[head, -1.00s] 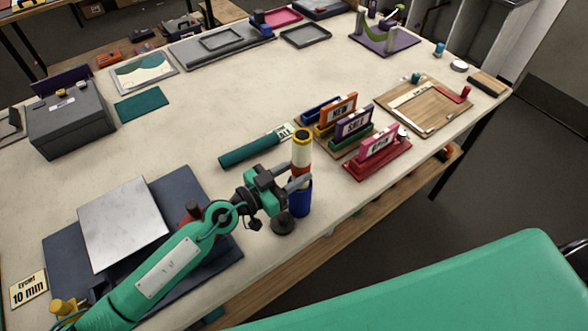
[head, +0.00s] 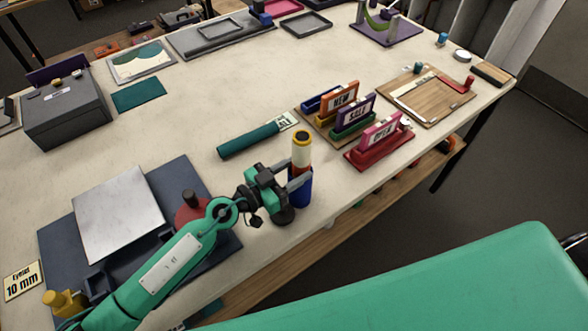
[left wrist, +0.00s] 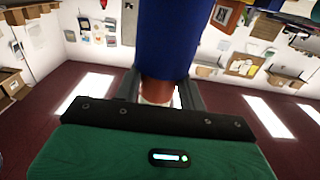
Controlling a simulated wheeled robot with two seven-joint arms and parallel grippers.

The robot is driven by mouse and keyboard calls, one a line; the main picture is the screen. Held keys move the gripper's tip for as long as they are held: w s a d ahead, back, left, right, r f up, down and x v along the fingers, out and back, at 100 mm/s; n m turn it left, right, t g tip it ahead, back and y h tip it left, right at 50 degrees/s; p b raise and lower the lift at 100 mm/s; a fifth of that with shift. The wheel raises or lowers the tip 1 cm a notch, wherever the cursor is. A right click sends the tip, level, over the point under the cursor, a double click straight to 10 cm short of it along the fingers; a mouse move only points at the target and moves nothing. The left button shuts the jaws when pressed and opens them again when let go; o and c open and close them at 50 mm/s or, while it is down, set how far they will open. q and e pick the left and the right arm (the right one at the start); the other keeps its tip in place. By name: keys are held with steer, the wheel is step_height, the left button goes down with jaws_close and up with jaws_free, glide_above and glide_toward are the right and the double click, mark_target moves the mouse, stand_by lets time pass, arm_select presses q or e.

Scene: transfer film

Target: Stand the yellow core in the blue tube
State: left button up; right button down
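The yellow core (head: 302,138) is upright, with a yellow rim, a white band and a red band below. Its lower end is inside the blue tube (head: 301,192), which stands upright near the table's front edge. My left gripper (head: 298,178) reaches in from the left at the tube's mouth, its fingers on both sides of the core and seemingly closed on it. In the left wrist view, which is upside down, the blue tube (left wrist: 168,40) fills the top middle, and the core's red and white part shows between the fingers. My right gripper is out of view.
Pink, purple and orange sign holders (head: 378,145) stand to the right. A teal roll (head: 250,138) lies behind the tube. A dark mat with a grey plate (head: 118,215) lies left, beyond my arm. The table centre is clear.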

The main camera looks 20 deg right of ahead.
arm_select(q)
steer(key=o, duration=0.3)
steer(key=shift+o, duration=0.2)
steer(key=shift+r, duration=0.15)
steer(key=shift+r+p, duration=0.3)
steer(key=shift+p, duration=0.05)
step_height(320, 180, up, 11)
steer(key=p, duration=0.8)
steer(key=shift+f, duration=0.1)
step_height(320, 180, up, 7)
steer(key=p, duration=0.2)
steer(key=shift+r+p, duration=0.2)
steer(key=shift+p, duration=0.15)
steer(key=shift+r, duration=0.5)
